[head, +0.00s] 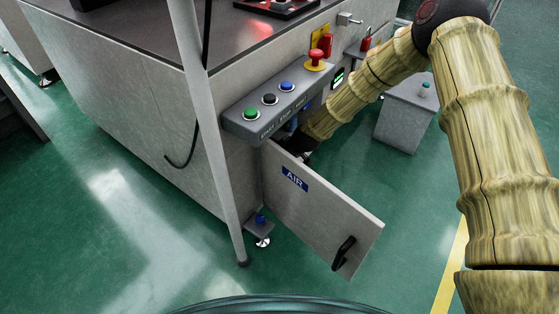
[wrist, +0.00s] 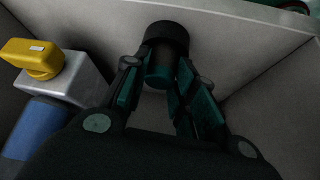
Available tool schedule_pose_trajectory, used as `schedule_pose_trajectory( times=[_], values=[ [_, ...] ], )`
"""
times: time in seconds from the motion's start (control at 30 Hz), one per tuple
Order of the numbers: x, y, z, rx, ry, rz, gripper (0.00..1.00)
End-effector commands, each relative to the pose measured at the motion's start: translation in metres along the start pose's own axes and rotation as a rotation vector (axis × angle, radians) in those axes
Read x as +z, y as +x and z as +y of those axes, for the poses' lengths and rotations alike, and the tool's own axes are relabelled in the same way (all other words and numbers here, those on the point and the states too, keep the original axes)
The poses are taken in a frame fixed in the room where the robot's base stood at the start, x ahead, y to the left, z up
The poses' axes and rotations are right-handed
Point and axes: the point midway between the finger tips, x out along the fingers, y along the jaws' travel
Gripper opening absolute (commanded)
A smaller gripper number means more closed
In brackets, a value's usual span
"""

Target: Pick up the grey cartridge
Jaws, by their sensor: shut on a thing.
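In the wrist view, a dark cylinder with a wide black cap, which I take to be the cartridge (wrist: 165,38), sits between the fingers of my gripper (wrist: 161,78). The lower part looks dark grey-teal in the dim light. The fingers are closed on its two sides. In the head view my gripper (head: 302,148) is partly seen at the opening behind the AIR door, and the cartridge is hidden there.
The AIR door (head: 318,215) stands open toward the front, with a black handle (head: 343,253). A button panel (head: 277,102) juts out above the opening. Inside, a yellow knob (wrist: 32,58) on a silver block (wrist: 75,80) and a blue cylinder (wrist: 38,128) stand at left.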

Motion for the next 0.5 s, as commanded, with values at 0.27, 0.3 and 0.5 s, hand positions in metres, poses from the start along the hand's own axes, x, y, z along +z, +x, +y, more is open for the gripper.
schedule_pose_trajectory(
  times=[0.27,0.3,0.5],
  values=[
    [-0.012,-0.018,0.001,0.001,0.000,0.000,0.07],
    [-0.007,-0.014,0.000,-0.001,0.003,0.007,0.07],
    [-0.004,-0.015,0.000,-0.003,0.005,0.063,0.07]
  ],
)
